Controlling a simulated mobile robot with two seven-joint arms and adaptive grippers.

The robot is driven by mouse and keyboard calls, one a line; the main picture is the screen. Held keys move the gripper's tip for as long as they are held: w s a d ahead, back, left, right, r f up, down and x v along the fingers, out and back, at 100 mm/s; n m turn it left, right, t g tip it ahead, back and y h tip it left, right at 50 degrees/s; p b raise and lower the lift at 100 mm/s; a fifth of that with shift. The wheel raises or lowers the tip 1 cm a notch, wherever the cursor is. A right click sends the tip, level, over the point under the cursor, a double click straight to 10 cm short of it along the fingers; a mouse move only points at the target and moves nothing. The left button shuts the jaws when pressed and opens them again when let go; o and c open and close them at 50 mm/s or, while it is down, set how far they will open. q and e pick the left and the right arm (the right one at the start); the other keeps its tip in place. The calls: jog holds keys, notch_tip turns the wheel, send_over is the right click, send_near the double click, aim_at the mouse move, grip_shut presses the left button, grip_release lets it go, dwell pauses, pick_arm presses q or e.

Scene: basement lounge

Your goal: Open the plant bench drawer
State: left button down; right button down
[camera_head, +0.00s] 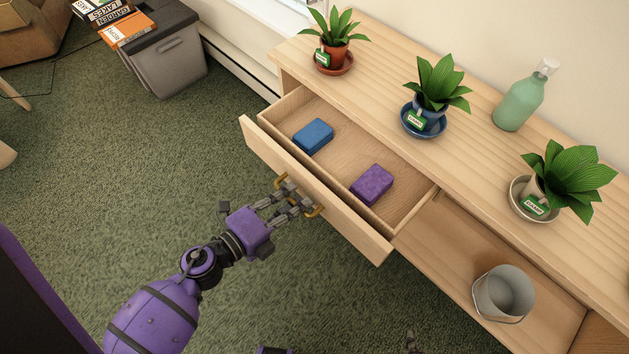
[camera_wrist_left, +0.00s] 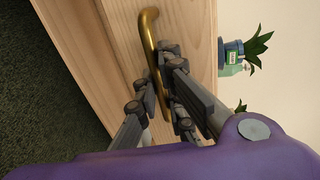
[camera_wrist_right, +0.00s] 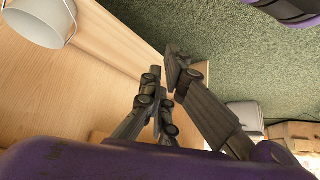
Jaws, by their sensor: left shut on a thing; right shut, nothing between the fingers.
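The plant bench drawer (camera_head: 322,196) is pulled out from the wooden bench (camera_head: 386,76), its inside in plain view. A blue block (camera_head: 313,136) and a purple block (camera_head: 371,184) lie in it, apart from each other. My left gripper (camera_head: 296,197) is at the drawer front, shut on the brass handle (camera_head: 281,181). The handle (camera_wrist_left: 150,40) also shows between the fingers in the left wrist view. My right gripper (camera_wrist_right: 168,90) is shut and empty in the right wrist view, near the bench's wooden surface. In the head view only bits of the right arm show at the bottom edge.
Potted plants on saucers (camera_head: 332,62) and a green bottle (camera_head: 520,100) stand on the bench top. A metal bucket (camera_head: 502,293) stands on the lower shelf to the right. A grey bin (camera_head: 168,65) is at the upper left. Green carpet is clear before the drawer.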

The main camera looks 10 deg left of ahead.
pick_arm(q)
jog(key=v, duration=0.2)
jog(key=f+b+v, duration=0.1)
jog(key=v, duration=0.2)
jog(key=shift+s, duration=0.15)
jog(key=c, duration=1.8)
grip_release()
jog(key=shift+c, duration=0.2)
jog(key=v, duration=1.2)
jog(key=shift+a, duration=0.1)
